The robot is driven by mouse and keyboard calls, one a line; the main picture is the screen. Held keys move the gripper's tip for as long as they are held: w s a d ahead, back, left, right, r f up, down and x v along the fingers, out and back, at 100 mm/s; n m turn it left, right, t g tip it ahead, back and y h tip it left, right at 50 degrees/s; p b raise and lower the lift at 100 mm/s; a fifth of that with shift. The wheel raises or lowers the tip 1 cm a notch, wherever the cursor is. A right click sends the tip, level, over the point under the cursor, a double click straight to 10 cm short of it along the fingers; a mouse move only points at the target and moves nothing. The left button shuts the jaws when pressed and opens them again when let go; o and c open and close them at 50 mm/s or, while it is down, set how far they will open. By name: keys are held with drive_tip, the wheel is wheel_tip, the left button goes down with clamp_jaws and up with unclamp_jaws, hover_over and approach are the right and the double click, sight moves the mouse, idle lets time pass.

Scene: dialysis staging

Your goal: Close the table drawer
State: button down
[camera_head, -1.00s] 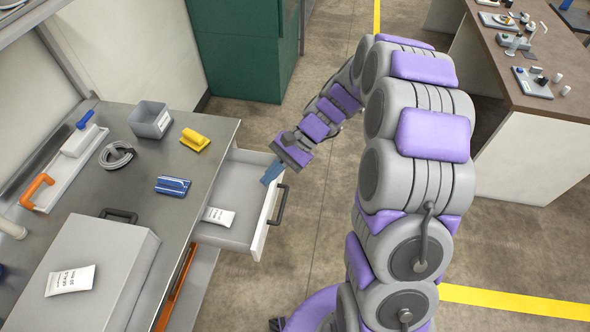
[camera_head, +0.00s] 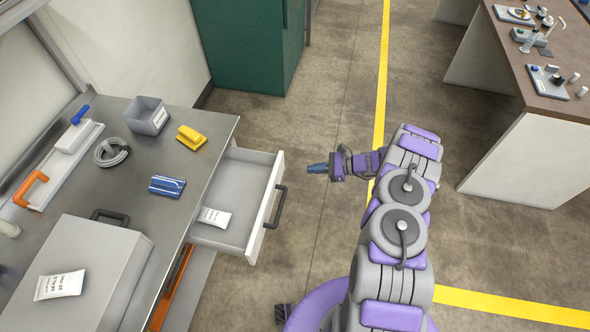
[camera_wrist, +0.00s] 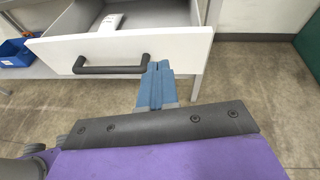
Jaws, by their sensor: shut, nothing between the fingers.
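The table drawer (camera_head: 269,205) is pulled out from the right side of the grey table. A dark bar handle (camera_head: 276,207) is on its white front. A white tube (camera_head: 215,217) lies inside the drawer. My gripper (camera_head: 308,168) is shut and empty, out in front of the drawer and apart from it in the head view. In the wrist view, the blue fingers (camera_wrist: 158,70) point toward the drawer front (camera_wrist: 180,50), overlapping its right part in the picture, just right of the handle (camera_wrist: 110,66).
The table top (camera_head: 150,205) holds a grey bin (camera_head: 146,115), a yellow holder (camera_head: 191,137), a blue block (camera_head: 166,186), a cable coil (camera_head: 111,152) and a grey case (camera_head: 85,260). A green cabinet (camera_head: 245,45) stands behind. The floor right of the drawer is clear.

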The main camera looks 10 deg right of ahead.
drive_tip(key=d+f+m+t, duration=0.2)
drive_tip(key=d+f, duration=0.1)
drive_tip(key=f, duration=0.2)
drive_tip(key=b, duration=0.3)
approach(280, 173)
drive_tip(key=shift+h, duration=0.3)
drive_tip(key=x, duration=0.5)
drive_tip(key=shift+w+a+f, duration=0.1)
drive_tip(key=shift+w+f, duration=0.15)
drive_tip(key=shift+f, duration=0.2)
drive_tip(key=shift+w+a+r, duration=0.1)
drive_tip(key=shift+w+a, duration=0.15)
drive_tip(key=shift+a, duration=0.3)
drive_tip(key=shift+a, duration=0.1)
